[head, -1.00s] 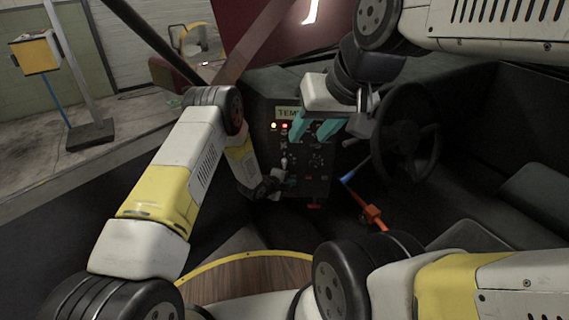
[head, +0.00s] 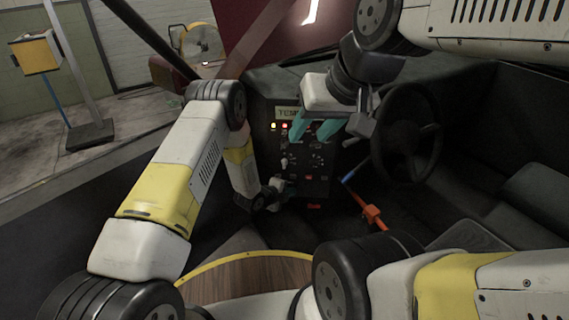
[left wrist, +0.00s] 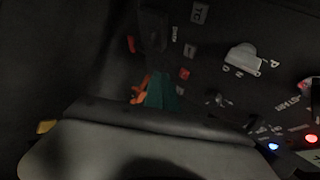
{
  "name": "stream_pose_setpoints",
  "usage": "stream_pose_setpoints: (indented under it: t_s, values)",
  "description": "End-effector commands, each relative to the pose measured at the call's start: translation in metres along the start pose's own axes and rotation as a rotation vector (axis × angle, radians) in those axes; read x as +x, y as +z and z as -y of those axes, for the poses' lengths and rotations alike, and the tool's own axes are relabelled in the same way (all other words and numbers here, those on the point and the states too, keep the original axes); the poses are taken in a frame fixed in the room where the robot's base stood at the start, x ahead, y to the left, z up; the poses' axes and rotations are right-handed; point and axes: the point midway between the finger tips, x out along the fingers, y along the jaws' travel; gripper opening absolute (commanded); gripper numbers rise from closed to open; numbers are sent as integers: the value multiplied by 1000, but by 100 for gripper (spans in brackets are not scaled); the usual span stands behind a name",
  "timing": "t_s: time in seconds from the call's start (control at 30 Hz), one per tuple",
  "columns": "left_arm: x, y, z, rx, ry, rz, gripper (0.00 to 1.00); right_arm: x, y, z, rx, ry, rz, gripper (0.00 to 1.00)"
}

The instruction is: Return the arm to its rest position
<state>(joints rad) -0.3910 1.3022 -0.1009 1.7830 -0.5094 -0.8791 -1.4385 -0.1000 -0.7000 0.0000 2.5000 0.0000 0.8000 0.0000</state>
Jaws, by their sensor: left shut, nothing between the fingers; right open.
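My left arm (head: 165,190) reaches in from the left, bent at the elbow. Its gripper (head: 282,187) is low in front of the lower left part of the dark control panel (head: 317,187). The gripper is shut and empty. Its teal fingers (left wrist: 162,92) show in the left wrist view, beside the panel; I cannot tell whether they touch it. My right gripper (head: 312,130) hangs open and empty in front of the upper panel, its two teal fingers apart, partly covering the panel's sign and buttons.
A white selector knob (left wrist: 242,58) with letters beside it and blue and red lights are on the panel. A dark steering wheel (head: 408,132) stands right of it. An orange lever (head: 372,215) rises below the wheel. A wooden round surface (head: 250,280) is at the bottom.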

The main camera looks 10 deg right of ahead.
Motion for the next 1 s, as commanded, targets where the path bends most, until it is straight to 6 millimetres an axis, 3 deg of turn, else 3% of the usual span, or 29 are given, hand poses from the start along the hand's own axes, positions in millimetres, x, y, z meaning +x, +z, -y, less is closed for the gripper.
stream_pose_setpoints:
  t_s: [0.67, 0.77, 0.87, 1.0]
  values:
    - [-1, 2, 3, -4, 0, 4, 0, 0, 0, 0, 0, 0, 0, 41]
    - [-10, 13, 22, -37, 3, 29, 0, 0, 0, 0, 0, 0, 0, 41]
    - [-31, 35, 56, -117, 12, 82, 0, 0, 0, 0, 0, 0, 0, 41]
    - [-80, 69, 111, -284, 28, 178, 0, 0, 0, 0, 0, 0, 0, 41]
